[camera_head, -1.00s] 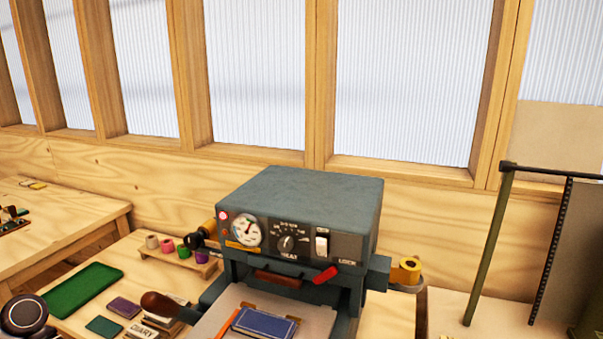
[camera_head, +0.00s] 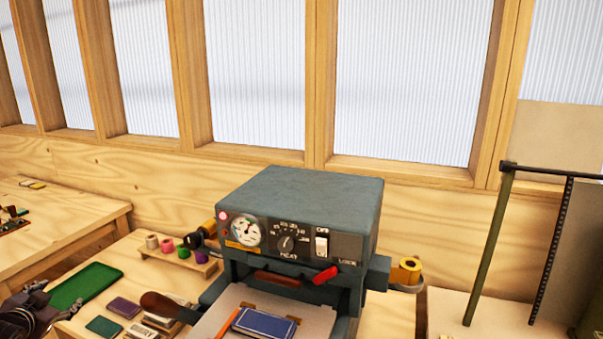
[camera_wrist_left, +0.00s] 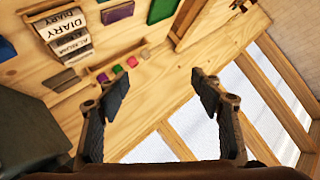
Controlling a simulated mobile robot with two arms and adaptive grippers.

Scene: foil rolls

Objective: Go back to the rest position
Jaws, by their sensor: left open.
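My left gripper (camera_head: 25,318) shows at the lower left edge of the head view, beside the green tray. In the left wrist view its two fingers (camera_wrist_left: 160,90) stand wide apart with nothing between them. The foil rolls, beige, red, green and purple, stand on a small wooden rack (camera_head: 178,256) left of the grey press (camera_head: 300,205). A yellow roll (camera_head: 408,270) sits on the press's right side. A blue book (camera_head: 264,323) lies on the press's plate. My right gripper is not in view.
A green tray (camera_head: 86,286), a purple booklet (camera_head: 124,308) and stacked diaries (camera_head: 165,322) lie on the bench left of the press. A metal frame (camera_head: 490,250) stands at the right.

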